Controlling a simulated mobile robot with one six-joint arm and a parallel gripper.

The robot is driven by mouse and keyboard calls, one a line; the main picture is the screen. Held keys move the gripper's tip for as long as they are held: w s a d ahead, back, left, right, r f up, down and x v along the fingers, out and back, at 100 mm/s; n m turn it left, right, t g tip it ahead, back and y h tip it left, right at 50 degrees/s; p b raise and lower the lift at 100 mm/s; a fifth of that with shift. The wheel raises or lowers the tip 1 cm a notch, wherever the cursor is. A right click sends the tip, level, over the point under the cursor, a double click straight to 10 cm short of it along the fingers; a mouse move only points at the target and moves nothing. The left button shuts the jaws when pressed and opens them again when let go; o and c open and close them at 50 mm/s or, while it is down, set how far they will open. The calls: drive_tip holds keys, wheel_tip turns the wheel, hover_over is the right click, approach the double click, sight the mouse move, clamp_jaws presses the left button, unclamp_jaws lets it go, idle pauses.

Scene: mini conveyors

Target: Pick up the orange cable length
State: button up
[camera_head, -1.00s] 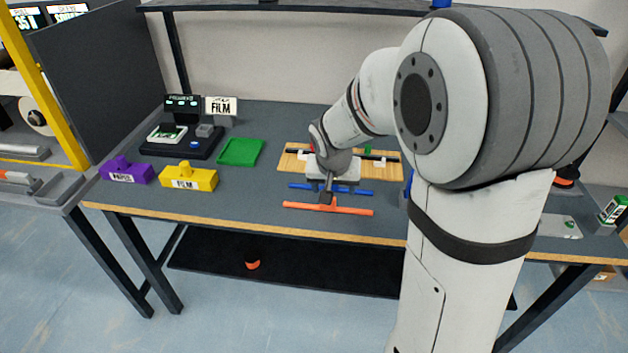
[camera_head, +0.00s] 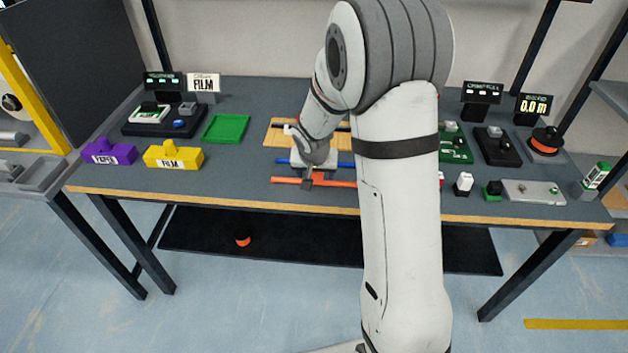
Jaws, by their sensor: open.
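The orange cable length (camera_head: 335,183) is a thin straight bar lying crosswise near the front edge of the dark table. My gripper (camera_head: 308,180) points down over it, left of its middle. The jaws are open, and their dark fingers are at the bar. I cannot tell whether they touch it or how they straddle it. My forearm hides the bar's right end.
A blue bar (camera_head: 284,161) lies just behind, by a wooden board (camera_head: 283,131). A green tray (camera_head: 226,128), a yellow block (camera_head: 174,156) and a purple block (camera_head: 109,153) stand left. Devices and an orange spool (camera_head: 545,141) stand right. The front left tabletop is clear.

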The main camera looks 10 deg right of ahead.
drive_tip(key=shift+c, duration=0.5)
drive_tip(key=c, duration=1)
drive_tip(key=shift+r, duration=0.1)
